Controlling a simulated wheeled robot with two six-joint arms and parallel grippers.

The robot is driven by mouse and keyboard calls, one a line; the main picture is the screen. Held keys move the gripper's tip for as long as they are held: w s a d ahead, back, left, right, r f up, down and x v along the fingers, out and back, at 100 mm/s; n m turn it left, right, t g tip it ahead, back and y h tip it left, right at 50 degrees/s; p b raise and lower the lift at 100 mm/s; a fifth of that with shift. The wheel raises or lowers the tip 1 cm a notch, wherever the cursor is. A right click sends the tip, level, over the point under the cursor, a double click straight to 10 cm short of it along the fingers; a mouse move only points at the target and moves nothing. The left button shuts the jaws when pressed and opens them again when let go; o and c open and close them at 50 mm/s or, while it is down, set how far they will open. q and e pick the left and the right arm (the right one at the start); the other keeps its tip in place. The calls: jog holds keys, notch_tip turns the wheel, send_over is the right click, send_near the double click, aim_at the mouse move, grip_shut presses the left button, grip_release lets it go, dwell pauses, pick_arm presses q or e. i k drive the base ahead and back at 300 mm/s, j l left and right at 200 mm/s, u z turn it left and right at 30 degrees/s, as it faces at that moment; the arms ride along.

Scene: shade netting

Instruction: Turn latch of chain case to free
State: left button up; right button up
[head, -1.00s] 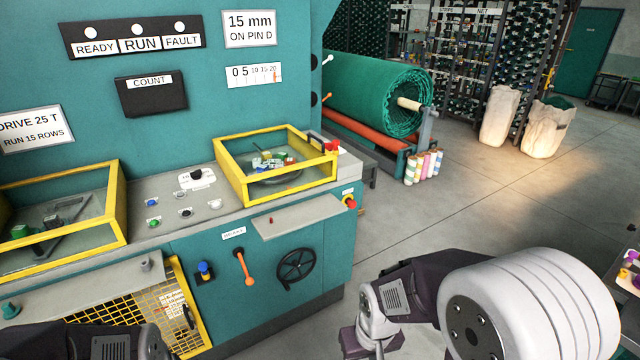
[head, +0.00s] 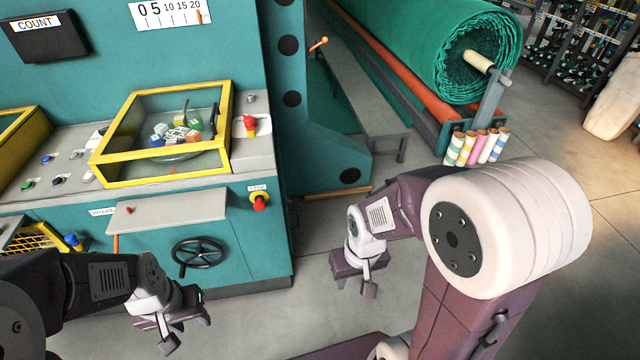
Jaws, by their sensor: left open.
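A yellow-framed clear case (head: 163,137) stands on the machine's grey top, its lid down, with small coloured labelled blocks (head: 176,133) inside. A red knob on a white plate (head: 250,124) sits just right of it and may be the latch; its label is too small to read. A second yellow-framed case (head: 38,140) is cut off at the left. I cannot tell which is the chain case. My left gripper (head: 187,332) is open and empty, low in front of the machine. My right gripper (head: 356,286) appears open and empty, over the floor right of the machine.
A grey shelf (head: 170,217), a black handwheel (head: 198,253) and a red knob on a yellow base (head: 259,201) stick out of the machine's front. A green net roll (head: 430,45) and striped spools (head: 476,147) stand at the back right.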

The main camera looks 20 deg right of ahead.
aim_at(293, 201)
jog(key=l+u, duration=0.3)
jog(key=l, duration=1.15)
jog(key=i, duration=0.4)
jog(key=i+l+u, duration=0.1)
jog(key=i, duration=0.3)
